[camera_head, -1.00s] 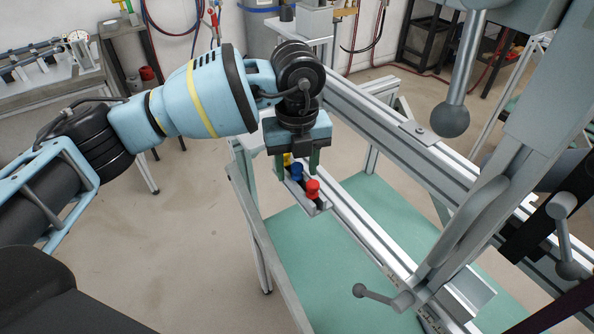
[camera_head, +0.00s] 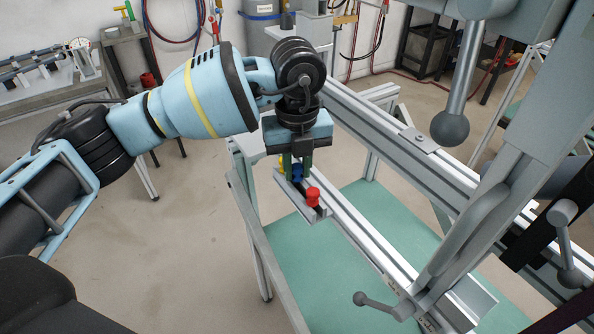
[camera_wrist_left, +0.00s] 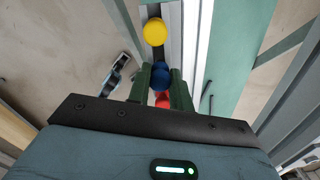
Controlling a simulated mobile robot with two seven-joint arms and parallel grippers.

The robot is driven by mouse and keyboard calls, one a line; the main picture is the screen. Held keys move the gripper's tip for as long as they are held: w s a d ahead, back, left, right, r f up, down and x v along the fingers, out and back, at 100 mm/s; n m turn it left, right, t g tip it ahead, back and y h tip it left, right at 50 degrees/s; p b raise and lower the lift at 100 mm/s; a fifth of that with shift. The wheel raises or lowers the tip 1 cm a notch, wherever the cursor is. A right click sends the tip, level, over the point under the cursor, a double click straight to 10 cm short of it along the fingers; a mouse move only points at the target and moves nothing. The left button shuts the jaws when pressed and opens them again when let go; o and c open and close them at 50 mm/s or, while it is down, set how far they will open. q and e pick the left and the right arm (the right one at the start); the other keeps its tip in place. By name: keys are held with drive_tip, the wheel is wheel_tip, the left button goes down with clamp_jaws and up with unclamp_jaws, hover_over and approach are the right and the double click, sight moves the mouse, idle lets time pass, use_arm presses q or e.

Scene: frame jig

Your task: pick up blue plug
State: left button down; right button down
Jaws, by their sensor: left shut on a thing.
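The blue plug (camera_head: 297,171) stands in a grey channel tray (camera_head: 321,211) on the frame, between a yellow plug (camera_head: 283,161) and a red plug (camera_head: 312,197). My left gripper (camera_head: 297,174) points down with its green fingers shut on the blue plug. In the left wrist view the blue plug (camera_wrist_left: 161,75) sits between both fingertips (camera_wrist_left: 160,78). The yellow plug (camera_wrist_left: 155,32) is clear of the fingers there. The blue plug's lower part is hidden. My right gripper is not in view.
The aluminium rail (camera_head: 365,250) runs along the frame beside the tray. A green panel (camera_head: 400,215) lies below. A ball-ended lever (camera_head: 450,128) hangs at upper right, and another handle (camera_head: 376,302) sticks out at lower right. Open floor lies to the left.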

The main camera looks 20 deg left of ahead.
use_arm(q)
drive_tip(key=shift+s+r, duration=0.2)
drive_tip(key=shift+r, duration=0.3)
drive_tip(key=shift+s+r, duration=0.15)
drive_tip(key=shift+r, duration=0.3)
drive_tip(key=s+r, duration=0.1)
drive_tip(key=s, duration=1.4)
drive_tip(key=shift+s+d+r, duration=0.15)
drive_tip(key=shift+d+r, duration=0.05)
drive_tip(key=shift+d, duration=0.1)
